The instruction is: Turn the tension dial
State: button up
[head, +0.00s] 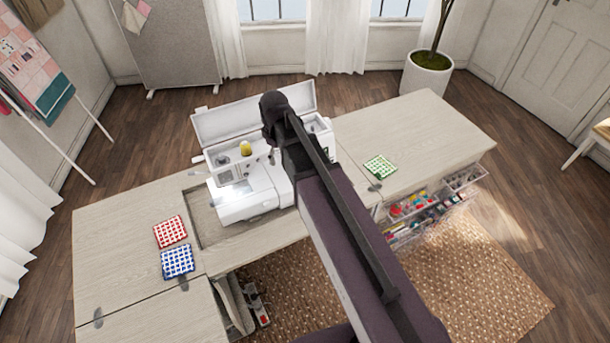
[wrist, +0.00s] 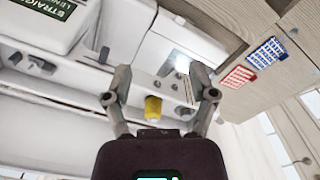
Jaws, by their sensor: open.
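A white sewing machine (head: 250,190) stands in the recess of the wooden cabinet, with its lid open. It also shows in the wrist view (wrist: 165,45), seen from close above. My gripper (wrist: 158,70) is open above the machine, with its two fingers spread apart and nothing between the tips. A yellow thread spool (wrist: 153,107) shows between the fingers, nearer the palm in the picture. Small grey knobs (wrist: 178,76) show on the machine between the fingertips. I cannot tell for sure which is the tension dial.
Red (head: 171,231) and blue (head: 177,261) checked fabric squares lie left of the machine. A green one (head: 380,166) lies to the right. An open clear drawer unit (head: 415,210) with sewing supplies juts out from the cabinet top's (head: 420,125) front right side.

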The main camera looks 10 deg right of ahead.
jog(key=s+d+f+m+b, duration=0.2)
jog(key=s+d+m, duration=0.3)
jog(key=s+d, duration=0.1)
jog(key=shift+s+d+f+m, duration=0.3)
jog(key=shift+d+f, duration=0.05)
jog(key=shift+d, duration=0.05)
jog(key=s+d+f+m+b, duration=0.1)
jog(key=s+d+m+b, duration=0.1)
jog(key=s+d+m, duration=0.1)
jog(key=shift+s+d+f+m, duration=0.3)
jog(key=shift+s+d+f, duration=0.1)
jog(key=shift+s, duration=0.5)
jog(key=shift+a, duration=0.1)
dwell(0.7)
